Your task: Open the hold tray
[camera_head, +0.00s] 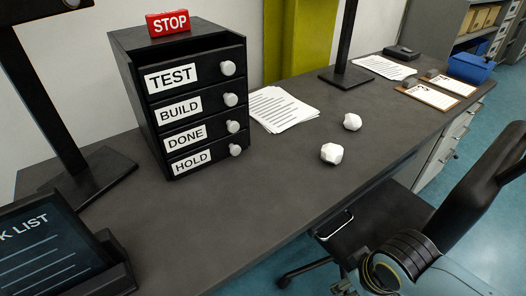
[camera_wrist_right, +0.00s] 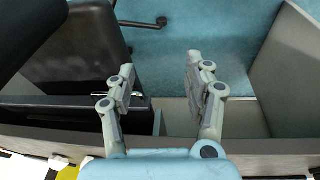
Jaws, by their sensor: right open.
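The hold tray (camera_head: 192,161) is the lowest drawer of a black drawer unit (camera_head: 137,101) on the desk. It has a white HOLD label and a pale round knob (camera_head: 235,150) at its right end. Its front looks flush with the DONE drawer above, so it appears shut. My right gripper (camera_wrist_right: 160,75) is open and empty in the right wrist view, with floor and desk side behind its fingers. In the head view my right arm (camera_head: 405,262) is at the lower right, well away from the drawers. My left gripper is not in view.
TEST, BUILD and DONE drawers sit above, with a red STOP block (camera_head: 168,23) on top. Papers (camera_head: 283,108) and two white faceted pieces (camera_head: 332,153) lie to the right. A black chair (camera_head: 385,210) stands at the desk's front edge. The desk before the drawers is clear.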

